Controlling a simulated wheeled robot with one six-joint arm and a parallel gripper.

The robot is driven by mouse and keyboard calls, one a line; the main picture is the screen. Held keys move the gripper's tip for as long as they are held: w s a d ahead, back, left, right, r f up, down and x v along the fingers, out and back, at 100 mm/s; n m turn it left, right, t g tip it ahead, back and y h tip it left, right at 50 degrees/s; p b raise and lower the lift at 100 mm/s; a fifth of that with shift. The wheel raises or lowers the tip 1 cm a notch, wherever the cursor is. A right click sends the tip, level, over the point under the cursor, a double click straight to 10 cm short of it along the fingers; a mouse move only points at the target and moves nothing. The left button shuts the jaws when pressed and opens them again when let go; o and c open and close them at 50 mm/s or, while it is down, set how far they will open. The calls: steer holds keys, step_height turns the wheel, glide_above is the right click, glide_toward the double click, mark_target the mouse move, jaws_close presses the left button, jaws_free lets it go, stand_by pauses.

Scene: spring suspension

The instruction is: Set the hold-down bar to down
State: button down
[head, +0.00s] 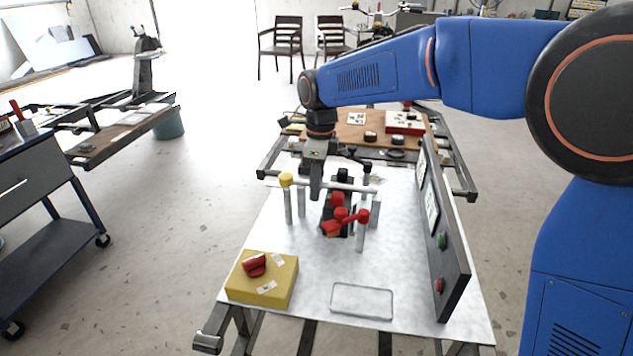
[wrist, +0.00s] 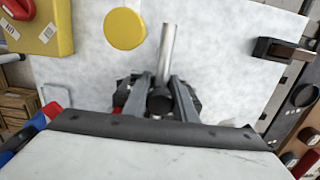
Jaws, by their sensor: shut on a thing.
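The hold-down bar (head: 350,186) looks like a pale metal rod lying about level across upright posts, above the white tabletop. My gripper (head: 316,194) reaches down onto it from above, right of a yellow-capped post (head: 286,182). In the wrist view the silver rod (wrist: 167,50) runs between the two grey fingers of my gripper (wrist: 162,92), which are shut on it. A dark round piece (wrist: 160,103) sits between the fingers. The yellow cap (wrist: 125,28) is beside the rod there. My gripper hides part of the bar in the head view.
Red-capped parts (head: 341,213) and a red-topped post (head: 362,216) stand just in front of the bar. A yellow box with a red knob (head: 262,278) is at the front left. An upright panel with buttons (head: 442,240) edges the right side. The front middle holds only a flat outlined rectangle (head: 362,301).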

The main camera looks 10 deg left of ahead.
steer(key=shift+d+f, duration=0.15)
steer(key=shift+d, duration=0.05)
steer(key=c, duration=1.5)
jaws_free()
steer(key=shift+d, duration=0.1)
steer(key=shift+r, duration=0.65)
steer(key=r, duration=1.6)
steer(key=shift+d+r, duration=0.1)
steer(key=shift+d, duration=0.3)
